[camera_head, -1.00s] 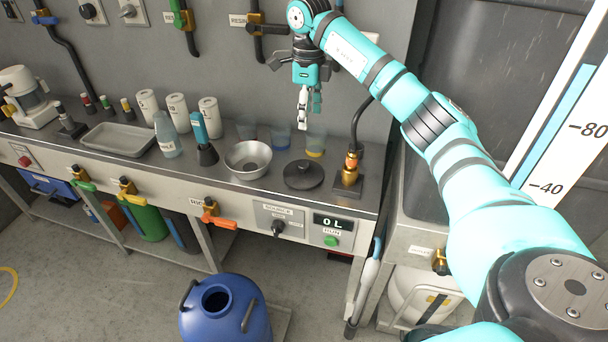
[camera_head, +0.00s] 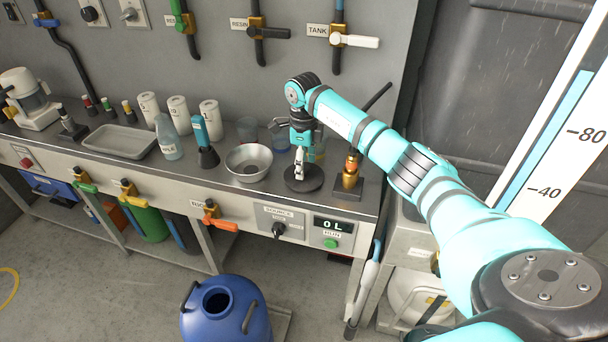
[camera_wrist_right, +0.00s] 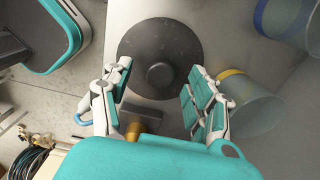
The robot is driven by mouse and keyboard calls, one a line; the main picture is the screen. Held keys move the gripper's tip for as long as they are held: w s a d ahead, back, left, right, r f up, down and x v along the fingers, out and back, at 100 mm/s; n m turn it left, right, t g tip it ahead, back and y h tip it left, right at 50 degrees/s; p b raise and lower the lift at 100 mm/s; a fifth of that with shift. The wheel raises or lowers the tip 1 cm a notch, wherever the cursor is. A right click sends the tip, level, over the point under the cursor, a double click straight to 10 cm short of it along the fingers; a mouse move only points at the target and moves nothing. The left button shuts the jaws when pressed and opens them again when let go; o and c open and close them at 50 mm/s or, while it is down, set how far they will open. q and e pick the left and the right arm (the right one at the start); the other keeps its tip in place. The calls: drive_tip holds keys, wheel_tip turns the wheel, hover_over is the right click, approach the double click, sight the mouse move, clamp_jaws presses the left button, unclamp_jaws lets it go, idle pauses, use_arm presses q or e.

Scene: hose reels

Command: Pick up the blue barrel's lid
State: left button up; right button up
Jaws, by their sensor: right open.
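The black round lid (camera_head: 312,184) with a central knob lies flat on the steel bench. The blue barrel (camera_head: 228,322) stands on the floor in front, its top opening uncovered. My right gripper (camera_head: 299,174) points down directly over the lid, its fingertips close to the knob. In the right wrist view the lid (camera_wrist_right: 160,40) shows between and beyond the two spread fingers (camera_wrist_right: 158,78), with the knob between them. The gripper is open and holds nothing. Whether a finger touches the lid cannot be told. My left gripper is out of view.
A metal bowl (camera_head: 248,163) stands just left of the lid. A brass fitting with a black hose (camera_head: 351,172) stands close on the right. Clear cups (camera_wrist_right: 250,98) stand behind the lid. The bench's front edge is near.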

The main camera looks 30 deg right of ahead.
drive_tip(key=shift+f, duration=0.95)
drive_tip(key=shift+c, duration=0.3)
clamp_jaws()
drive_tip(key=shift+r, duration=0.1)
